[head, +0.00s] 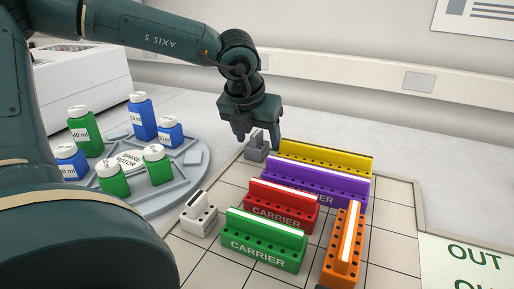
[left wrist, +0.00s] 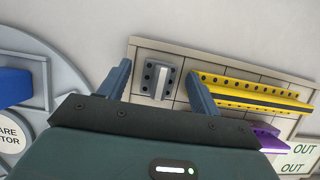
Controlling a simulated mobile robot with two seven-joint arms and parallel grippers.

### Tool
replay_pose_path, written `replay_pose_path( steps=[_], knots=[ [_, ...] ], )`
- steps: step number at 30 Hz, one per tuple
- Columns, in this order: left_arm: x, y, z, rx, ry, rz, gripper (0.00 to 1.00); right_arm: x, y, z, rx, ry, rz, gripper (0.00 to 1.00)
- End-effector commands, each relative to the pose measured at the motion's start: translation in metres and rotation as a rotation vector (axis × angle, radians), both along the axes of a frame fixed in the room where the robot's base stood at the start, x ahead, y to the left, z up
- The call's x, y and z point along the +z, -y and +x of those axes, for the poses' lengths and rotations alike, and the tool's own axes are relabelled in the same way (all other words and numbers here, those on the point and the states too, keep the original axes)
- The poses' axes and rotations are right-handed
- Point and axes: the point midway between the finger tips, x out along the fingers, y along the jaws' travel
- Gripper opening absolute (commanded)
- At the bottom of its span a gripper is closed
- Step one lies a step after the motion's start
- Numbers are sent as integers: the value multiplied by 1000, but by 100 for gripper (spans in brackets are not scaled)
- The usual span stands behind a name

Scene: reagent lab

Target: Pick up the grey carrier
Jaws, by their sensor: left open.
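The grey carrier (head: 256,153) is a small block with a raised handle and dark holes. It stands at the back left corner of the tiled mat (head: 388,246). My left gripper (head: 257,138) is open and points down above it. In the left wrist view the grey carrier (left wrist: 159,79) lies between the two spread fingers of the gripper (left wrist: 160,85), apart from both. In the head view the fingers partly hide the carrier. My right gripper is not in view.
A yellow carrier (head: 325,157) stands close right of the grey one. Purple (head: 315,183), red (head: 282,204), green (head: 263,240), orange (head: 343,245) and white (head: 199,214) carriers stand nearer. A round rotor (head: 196,158) with several bottles is at left.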

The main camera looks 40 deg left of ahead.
Motion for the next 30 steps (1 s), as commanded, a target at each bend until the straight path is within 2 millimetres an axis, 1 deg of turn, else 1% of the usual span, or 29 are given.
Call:
replay_pose_path(
  steps=[7,24,30],
  knots=[
    [-1,0,1,0,1,0,63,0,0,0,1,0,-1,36],
    [-1,0,1,0,1,0,16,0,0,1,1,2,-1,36],
    [0,0,1,0,2,1,15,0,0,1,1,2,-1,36]
  ],
)
